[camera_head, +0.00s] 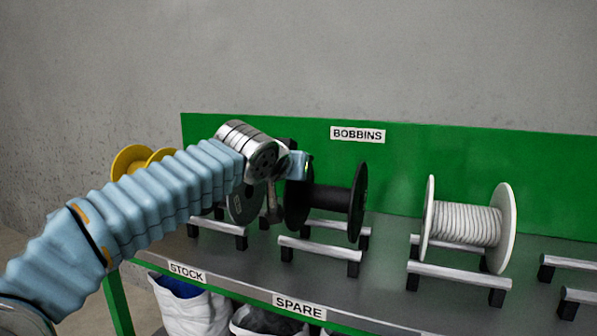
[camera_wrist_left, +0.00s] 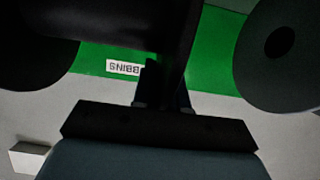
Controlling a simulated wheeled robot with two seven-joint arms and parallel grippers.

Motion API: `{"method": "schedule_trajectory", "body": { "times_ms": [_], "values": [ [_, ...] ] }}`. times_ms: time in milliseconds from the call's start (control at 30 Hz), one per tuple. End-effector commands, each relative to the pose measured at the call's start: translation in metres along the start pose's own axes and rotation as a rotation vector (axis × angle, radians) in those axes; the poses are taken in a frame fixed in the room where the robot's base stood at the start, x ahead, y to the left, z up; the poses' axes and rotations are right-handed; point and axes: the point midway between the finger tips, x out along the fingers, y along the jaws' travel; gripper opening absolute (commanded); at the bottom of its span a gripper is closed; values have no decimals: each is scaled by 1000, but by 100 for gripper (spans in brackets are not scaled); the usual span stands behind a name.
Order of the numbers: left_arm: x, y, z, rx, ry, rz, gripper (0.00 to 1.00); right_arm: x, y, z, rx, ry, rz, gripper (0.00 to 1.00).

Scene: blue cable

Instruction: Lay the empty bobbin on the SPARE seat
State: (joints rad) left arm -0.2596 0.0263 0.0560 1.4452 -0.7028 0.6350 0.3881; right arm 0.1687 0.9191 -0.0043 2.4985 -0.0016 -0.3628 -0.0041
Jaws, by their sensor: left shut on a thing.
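The empty black bobbin (camera_head: 333,198) is at the seat behind the SPARE label (camera_head: 299,306), its axle lying sideways above two silver rails (camera_head: 319,249). Whether it rests on the rails or hangs just above them I cannot tell. My left gripper (camera_head: 284,180) is shut on the bobbin's left flange. In the left wrist view the bobbin's core (camera_wrist_left: 95,22) runs left from the gripped flange, which is seen edge-on between the fingers (camera_wrist_left: 162,95). My right gripper is not in view.
A dark grey bobbin (camera_head: 243,206) sits on the STOCK seat, partly hidden by my left arm. A white bobbin (camera_head: 468,224) with pale cord is on the seat to the right. A yellow bobbin (camera_head: 130,161) is at far left. A green back panel (camera_head: 400,170) stands behind.

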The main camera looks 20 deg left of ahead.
Motion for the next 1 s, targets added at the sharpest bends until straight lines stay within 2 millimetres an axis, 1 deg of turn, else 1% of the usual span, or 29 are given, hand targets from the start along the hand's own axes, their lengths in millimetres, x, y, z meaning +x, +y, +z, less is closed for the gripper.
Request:
{"method": "schedule_trajectory", "body": {
  "times_ms": [800, 1000],
  "values": [
    [4, 0, 11, -1, 3, 1, 0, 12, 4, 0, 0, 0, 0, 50],
    [4, 0, 10, -1, 3, 1, 0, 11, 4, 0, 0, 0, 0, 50]
  ]
}}
